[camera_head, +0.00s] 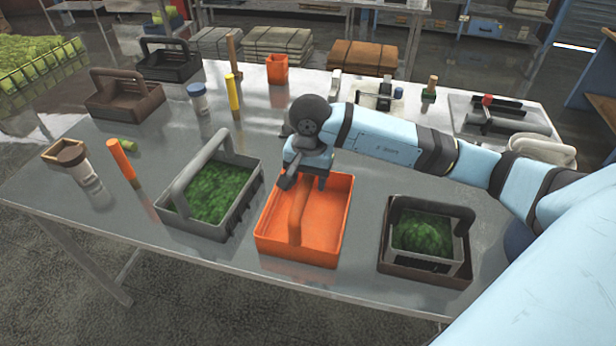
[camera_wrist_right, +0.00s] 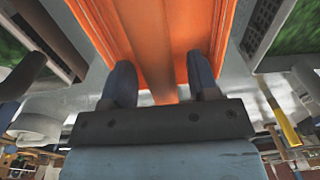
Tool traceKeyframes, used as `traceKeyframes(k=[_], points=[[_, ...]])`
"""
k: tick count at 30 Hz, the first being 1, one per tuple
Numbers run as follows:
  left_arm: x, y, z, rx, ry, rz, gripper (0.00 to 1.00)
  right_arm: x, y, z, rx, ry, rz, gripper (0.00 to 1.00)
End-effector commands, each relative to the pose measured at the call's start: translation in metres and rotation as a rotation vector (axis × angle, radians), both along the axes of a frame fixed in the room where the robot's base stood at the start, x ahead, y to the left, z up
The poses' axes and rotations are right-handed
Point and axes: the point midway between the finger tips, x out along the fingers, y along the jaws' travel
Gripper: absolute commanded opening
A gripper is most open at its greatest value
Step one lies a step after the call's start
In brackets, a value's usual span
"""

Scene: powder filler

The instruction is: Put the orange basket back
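The orange basket (camera_head: 327,235) stands empty and upright near the table's front edge, between a grey basket of green leaves and a dark tray holding a smaller grey basket. Its arched handle runs from front to back. My right gripper (camera_head: 304,183) is over the back part of this basket, at the handle. In the right wrist view, the two fingers of the right gripper (camera_wrist_right: 162,82) stand apart on either side of the orange handle (camera_wrist_right: 147,35), with gaps showing between fingers and handle. My left gripper is not in view.
The grey basket (camera_head: 168,212) stands close on the left; the dark tray (camera_head: 425,275) is on the right. Several bottles, an orange stick (camera_head: 122,160), a yellow stick (camera_head: 233,95) and an orange cup (camera_head: 277,70) stand farther left and back. Bare table (camera_head: 359,205) shows right of the orange basket.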

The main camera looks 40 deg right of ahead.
Motion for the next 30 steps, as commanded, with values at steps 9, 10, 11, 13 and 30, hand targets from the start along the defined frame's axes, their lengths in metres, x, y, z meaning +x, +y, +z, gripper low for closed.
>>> traceKeyframes(k=[9,10,11,13,30], points=[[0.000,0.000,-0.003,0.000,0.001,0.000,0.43,0.001,-0.001,0.026,0.000,-0.006,0.002,0.55],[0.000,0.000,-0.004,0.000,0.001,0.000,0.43,0.001,-0.001,0.032,-0.001,-0.006,0.001,0.55],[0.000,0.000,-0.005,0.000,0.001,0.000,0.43,0.001,-0.001,0.039,-0.001,-0.006,0.000,0.55],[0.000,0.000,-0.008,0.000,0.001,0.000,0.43,0.000,-0.001,0.055,-0.001,-0.006,0.002,0.55],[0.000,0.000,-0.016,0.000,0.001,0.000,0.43,-0.003,-0.002,0.124,0.000,0.000,0.000,0.55]])
